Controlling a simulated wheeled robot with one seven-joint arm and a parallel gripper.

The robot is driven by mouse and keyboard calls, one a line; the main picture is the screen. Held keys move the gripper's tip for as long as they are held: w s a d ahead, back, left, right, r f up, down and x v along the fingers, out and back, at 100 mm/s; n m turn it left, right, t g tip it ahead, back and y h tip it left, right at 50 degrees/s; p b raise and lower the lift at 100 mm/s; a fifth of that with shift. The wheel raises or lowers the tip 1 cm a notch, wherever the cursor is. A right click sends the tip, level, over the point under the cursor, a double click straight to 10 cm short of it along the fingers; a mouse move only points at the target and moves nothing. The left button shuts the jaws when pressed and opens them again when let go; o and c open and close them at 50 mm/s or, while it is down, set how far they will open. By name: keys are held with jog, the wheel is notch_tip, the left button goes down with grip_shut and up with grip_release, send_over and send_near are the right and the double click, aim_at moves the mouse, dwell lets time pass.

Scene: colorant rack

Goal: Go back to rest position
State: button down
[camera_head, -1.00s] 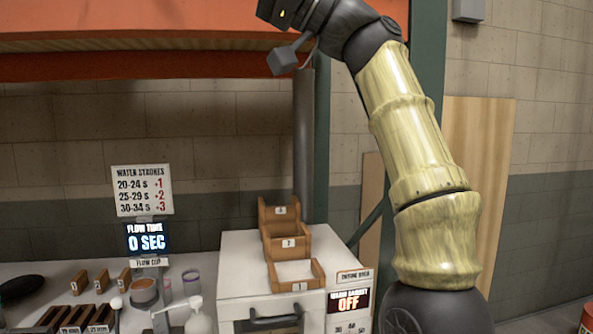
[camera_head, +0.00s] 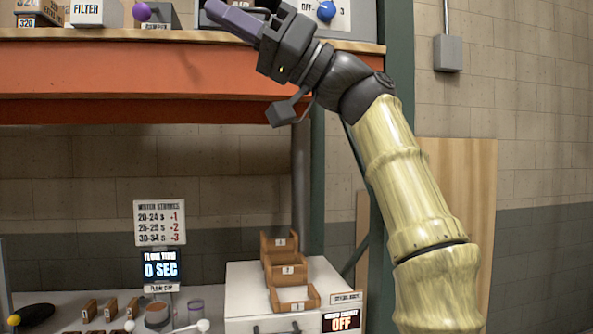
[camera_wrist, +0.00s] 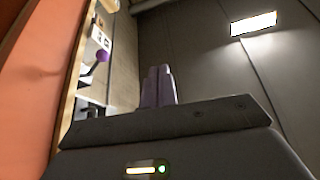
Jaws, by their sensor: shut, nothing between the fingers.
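My gripper (camera_head: 232,20) is raised in front of the upper shelf in the head view, pointing up and to the left. Its purple fingers are together with nothing between them. In the wrist view the fingers (camera_wrist: 158,86) stand close side by side, pointing toward the far wall and ceiling. The gripper holds nothing.
The orange shelf beam (camera_head: 130,97) runs close behind my gripper. On the shelf are a filter box (camera_head: 92,12) and a purple knob (camera_head: 141,12). Below stand small wooden bins (camera_head: 290,298) on a white cabinet and a flow time display (camera_head: 161,267). A green post (camera_head: 398,60) stands behind my arm.

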jog(key=w+a+f+m+t+h, duration=0.3)
jog(key=w+f+m+t, duration=0.2)
jog(key=w+f, duration=0.35)
jog(key=w+a+f+m+t+h, duration=0.3)
jog(key=w+f+m+t, duration=0.3)
jog(key=f, duration=0.3)
jog(key=w+d+f+m+h, duration=0.2)
jog(key=w+d+f+h, duration=0.15)
jog(key=f, duration=0.75)
jog(key=w+d+f+m+h, duration=0.2)
jog(key=w+f+m+h, duration=0.15)
jog(key=f, duration=0.75)
jog(key=s+d+f+m+g+h, duration=0.1)
jog(key=s+d+f+h, duration=0.3)
jog(key=d+f, duration=0.5)
jog(key=s+d+f+m+g+h, duration=0.1)
jog(key=s+d+f+h, duration=0.35)
jog(key=f, duration=0.95)
jog(key=s+d+f+g+h, duration=0.1)
jog(key=s+d+f, duration=0.45)
jog(key=s, duration=0.35)
jog(key=s+d+f+g+h, duration=0.1)
jog(key=s+d+f+g, duration=0.1)
jog(key=s+d+f, duration=0.45)
jog(key=a+p+v, duration=0.1)
jog(key=p+v, duration=1)
jog(key=p, duration=0.1)
jog(key=shift+w+r, duration=0.2)
jog(key=shift+w, duration=0.2)
